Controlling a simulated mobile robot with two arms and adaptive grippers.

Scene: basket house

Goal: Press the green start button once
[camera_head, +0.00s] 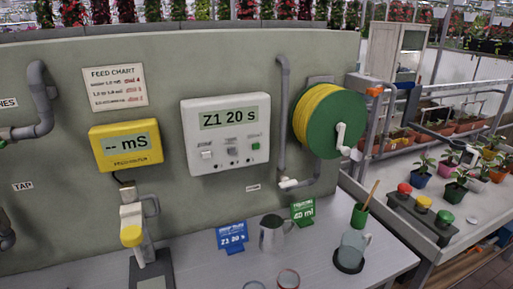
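A white controller box (226,134) on the grey-green wall panel shows "Z1 20 s". It has a few small buttons on its lower part, and the one at its right is a small green button (256,146). A dark box on the right-hand bench carries a red dome (404,188), a yellow dome (424,202) and a green dome (445,217). Which green piece is the start button, I cannot tell from lettering. Neither of my grippers can be made out in the head view.
A green-and-yellow hose reel (330,118) sticks out right of the controller. The bench below holds a metal jug (272,236), a blue sign (232,236), a green sign (303,212) and a glass jug (352,248). Potted plants (452,190) crowd the right bench.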

